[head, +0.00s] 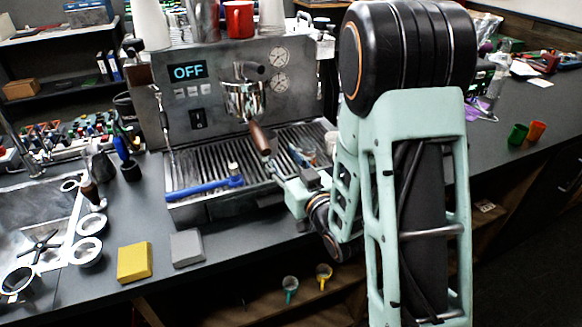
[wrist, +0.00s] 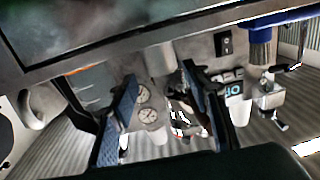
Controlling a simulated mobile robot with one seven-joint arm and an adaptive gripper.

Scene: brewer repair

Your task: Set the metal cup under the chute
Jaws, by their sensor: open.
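A short grey cylinder (wrist: 160,58), perhaps the metal cup, stands just beyond my fingertips in the wrist view, which is upside down. My gripper (wrist: 160,77) is open, its two blue-padded fingers spread to either side of that cylinder's line. I cannot tell whether they touch it. In the head view my gripper (head: 303,157) is low over the right part of the drip tray (head: 210,207), partly hidden by my arm. A steel vessel (head: 205,20) stands on top of the machine. I cannot identify the chute in either view.
The coffee machine (head: 218,108) reads OFF, with a wood-handled portafilter (head: 258,138) jutting forward. A blue-handled tool (head: 205,188) lies across the tray's front left. A red mug (head: 239,18) stands on top. Yellow (head: 134,262) and grey blocks (head: 187,248) lie at the counter's front edge.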

